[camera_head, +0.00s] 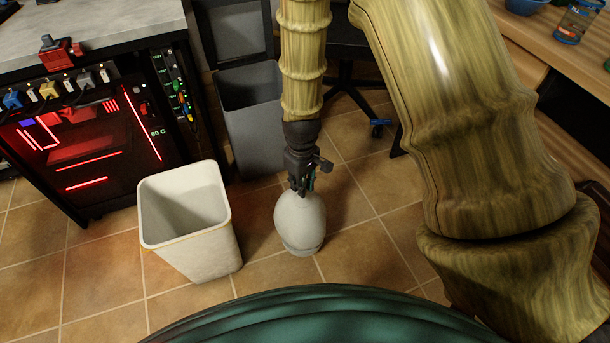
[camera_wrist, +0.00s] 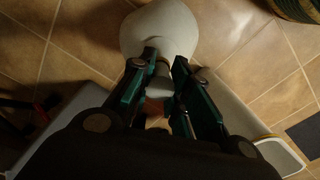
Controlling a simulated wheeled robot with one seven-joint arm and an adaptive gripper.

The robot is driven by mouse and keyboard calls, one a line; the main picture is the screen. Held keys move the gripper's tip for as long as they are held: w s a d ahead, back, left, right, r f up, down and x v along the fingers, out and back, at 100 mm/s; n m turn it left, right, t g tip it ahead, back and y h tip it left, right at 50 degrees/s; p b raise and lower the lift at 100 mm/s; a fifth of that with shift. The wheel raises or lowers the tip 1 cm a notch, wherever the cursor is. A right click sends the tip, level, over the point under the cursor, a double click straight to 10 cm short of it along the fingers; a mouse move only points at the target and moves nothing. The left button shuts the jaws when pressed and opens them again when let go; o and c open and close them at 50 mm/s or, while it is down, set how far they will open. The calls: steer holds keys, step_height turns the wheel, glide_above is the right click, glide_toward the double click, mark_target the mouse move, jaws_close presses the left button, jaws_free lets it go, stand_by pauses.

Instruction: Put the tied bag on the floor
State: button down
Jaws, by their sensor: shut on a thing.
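The tied bag (camera_head: 300,222) is pale grey-white and rounded, with a narrow neck at the top. It is upright at floor level, to the right of the white bin; I cannot tell whether its base touches the tiles. My gripper (camera_head: 302,188) points down from above and is shut on the bag's neck. In the wrist view the bag (camera_wrist: 160,30) shows at the top, and the green fingers of my gripper (camera_wrist: 160,72) close around its neck. The fingers hide part of the neck.
An open white bin (camera_head: 190,225) stands left of the bag, and a grey bin (camera_head: 255,120) stands behind it. A red-lit machine (camera_head: 85,140) is under the counter at left. A wooden desk (camera_head: 560,45) is at right. Tiled floor (camera_head: 365,250) is clear right of the bag.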

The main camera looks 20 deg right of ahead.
steer(key=w+d+f+b, duration=0.4)
steer(key=w+b, duration=0.1)
steer(key=w, duration=0.3)
steer(key=shift+f, duration=0.15)
stand_by(0.5)
steer(key=c, duration=1.3)
jaws_free()
steer(key=shift+f, duration=0.1)
steer(key=shift+c, duration=0.2)
